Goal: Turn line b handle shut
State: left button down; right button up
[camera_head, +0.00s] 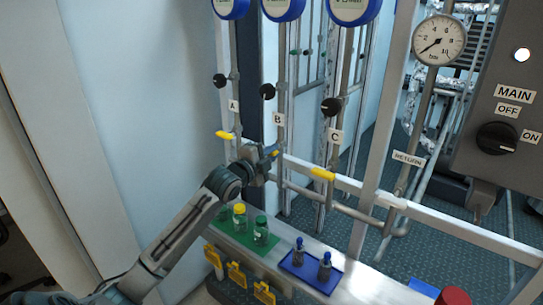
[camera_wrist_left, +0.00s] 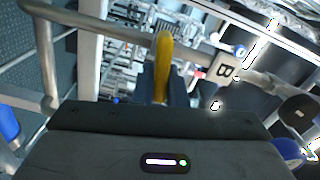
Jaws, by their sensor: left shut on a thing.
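The line B handle is a yellow lever (camera_wrist_left: 162,65) on the pipe under the B label (camera_head: 278,121). In the head view only a small yellow bit of it shows by my left gripper (camera_head: 268,154). In the left wrist view the lever stands between the fingers, and my left gripper (camera_wrist_left: 160,98) is shut on it. The B label also shows in the left wrist view (camera_wrist_left: 225,71). The line A handle (camera_head: 225,135) and line C handle (camera_head: 323,174) are yellow levers lying roughly across their pipes. My right gripper is not in view.
Black knobs and blue-rimmed gauges sit above on each line. Below the pipes, a shelf holds a green tray (camera_head: 232,240) with capped bottles and a blue tray (camera_head: 312,272) with two dark bottles. A pressure gauge (camera_head: 439,40) and a main switch (camera_head: 497,138) are at right.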

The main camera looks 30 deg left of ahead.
pick_arm(q)
jog(key=shift+f+m+b, duration=0.3)
jog(key=shift+m+b, duration=0.1)
jog(key=shift+m, duration=1)
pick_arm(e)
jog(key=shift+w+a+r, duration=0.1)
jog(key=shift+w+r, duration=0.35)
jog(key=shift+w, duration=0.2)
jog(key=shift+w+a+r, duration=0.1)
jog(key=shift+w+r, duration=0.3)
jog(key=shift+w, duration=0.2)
pick_arm(q)
jog(key=c, duration=1.5)
grip_release()
jog(key=shift+o, duration=0.2)
